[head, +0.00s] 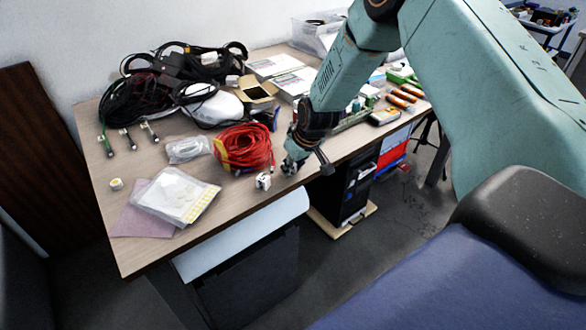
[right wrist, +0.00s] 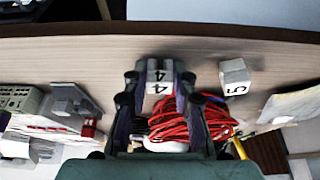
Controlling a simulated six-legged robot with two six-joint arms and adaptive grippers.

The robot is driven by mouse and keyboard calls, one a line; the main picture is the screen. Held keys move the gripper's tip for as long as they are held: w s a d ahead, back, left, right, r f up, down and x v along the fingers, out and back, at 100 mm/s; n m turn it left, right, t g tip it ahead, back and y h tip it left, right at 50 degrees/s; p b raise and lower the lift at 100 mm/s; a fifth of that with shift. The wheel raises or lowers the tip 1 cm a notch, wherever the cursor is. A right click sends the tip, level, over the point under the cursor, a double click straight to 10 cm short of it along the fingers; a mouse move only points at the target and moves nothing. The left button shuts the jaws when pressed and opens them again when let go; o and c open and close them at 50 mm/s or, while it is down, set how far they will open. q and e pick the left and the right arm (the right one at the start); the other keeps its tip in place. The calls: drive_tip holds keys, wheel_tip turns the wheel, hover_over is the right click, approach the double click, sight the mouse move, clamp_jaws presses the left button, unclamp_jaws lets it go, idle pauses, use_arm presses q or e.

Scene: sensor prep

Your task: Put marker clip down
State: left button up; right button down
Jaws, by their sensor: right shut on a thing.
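My right gripper (head: 291,166) is low over the front edge of the wooden table, just right of the red cable coil. In the right wrist view the gripper (right wrist: 160,100) is shut on a small pale block marked "4" (right wrist: 159,77), which I take as the marker clip. A similar block marked "5" (right wrist: 235,77) stands on the table beside it, apart from the fingers. It shows in the head view as a small white block (head: 263,181). I cannot tell whether the held clip touches the table. My left gripper is not in view.
The red cable coil (head: 243,147) lies close behind the gripper. A bagged white sheet (head: 176,194) lies on the table (head: 130,256) at left. Black cables (head: 150,100), a small open box (head: 255,92) and orange-handled tools (head: 400,98) crowd the back and right. The front strip is mostly bare.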

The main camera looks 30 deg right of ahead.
drive_tip(key=shift+s+a+r, duration=0.1)
drive_tip(key=shift+r, duration=0.05)
drive_tip(key=shift+s+b, duration=0.1)
drive_tip(key=shift+b, duration=0.2)
drive_tip(key=c, duration=1.2)
unclamp_jaws()
drive_tip(key=shift+f, duration=0.3)
drive_tip(key=shift+o, duration=0.6)
drive_tip(key=shift+r, duration=0.1)
